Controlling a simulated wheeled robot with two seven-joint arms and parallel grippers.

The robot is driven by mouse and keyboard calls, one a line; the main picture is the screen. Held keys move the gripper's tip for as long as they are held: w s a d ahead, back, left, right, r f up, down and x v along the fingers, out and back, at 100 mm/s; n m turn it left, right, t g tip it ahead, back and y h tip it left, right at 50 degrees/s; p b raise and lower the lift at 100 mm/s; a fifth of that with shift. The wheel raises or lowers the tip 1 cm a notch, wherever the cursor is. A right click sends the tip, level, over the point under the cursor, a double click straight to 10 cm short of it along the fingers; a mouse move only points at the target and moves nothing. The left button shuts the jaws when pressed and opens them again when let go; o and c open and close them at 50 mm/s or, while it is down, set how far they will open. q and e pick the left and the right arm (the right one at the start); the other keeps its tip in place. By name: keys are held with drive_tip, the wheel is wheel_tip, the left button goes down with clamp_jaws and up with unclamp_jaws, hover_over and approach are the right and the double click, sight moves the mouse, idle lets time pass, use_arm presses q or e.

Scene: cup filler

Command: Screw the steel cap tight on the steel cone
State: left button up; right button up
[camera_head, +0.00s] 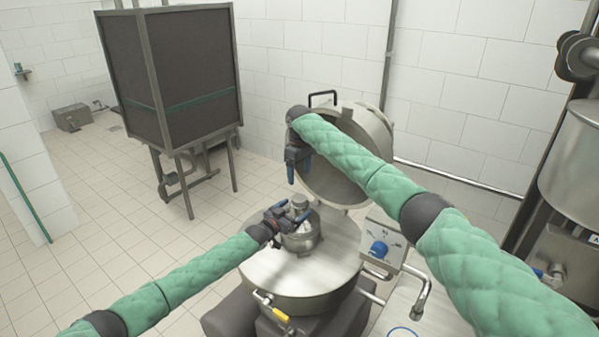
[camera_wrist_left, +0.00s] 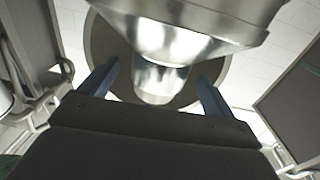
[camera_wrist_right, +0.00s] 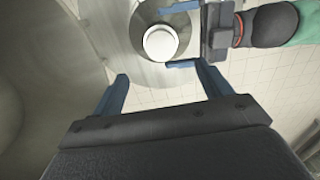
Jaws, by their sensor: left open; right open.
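The steel cone (camera_head: 301,241) stands on top of the round steel vessel. The steel cap (camera_head: 299,201) sits upright on the cone; whether it is tight cannot be told. The cap (camera_wrist_right: 160,43) shows from above in the right wrist view. My left gripper (camera_head: 292,213) is open at the cap, one finger on each side. In the left wrist view the cap (camera_wrist_left: 160,82) lies between the fingers, below the cone (camera_wrist_left: 185,30) in the picture; contact is unclear. My right gripper (camera_head: 292,168) is open and empty, above and behind the cap; its fingertips also show in the right wrist view (camera_wrist_right: 161,76).
The round vessel (camera_head: 290,272) has a raised lid (camera_head: 345,180) behind the cone. A control box (camera_head: 383,243) with a blue knob is at its right, and a yellow-handled valve (camera_head: 272,304) at its front. A dark cabinet (camera_head: 170,75) stands at the back left.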

use_arm(q)
drive_tip(key=b+v, duration=0.1)
drive_tip(key=v, duration=0.2)
drive_tip(key=shift+s+a+f, duration=0.2)
use_arm(e)
drive_tip(key=shift+f, duration=0.9)
use_arm(q)
drive_tip(key=shift+s+a+r, duration=0.15)
drive_tip(key=shift+s+a, duration=0.1)
drive_tip(key=shift+s, duration=0.15)
use_arm(e)
drive_tip(key=shift+f, duration=0.1)
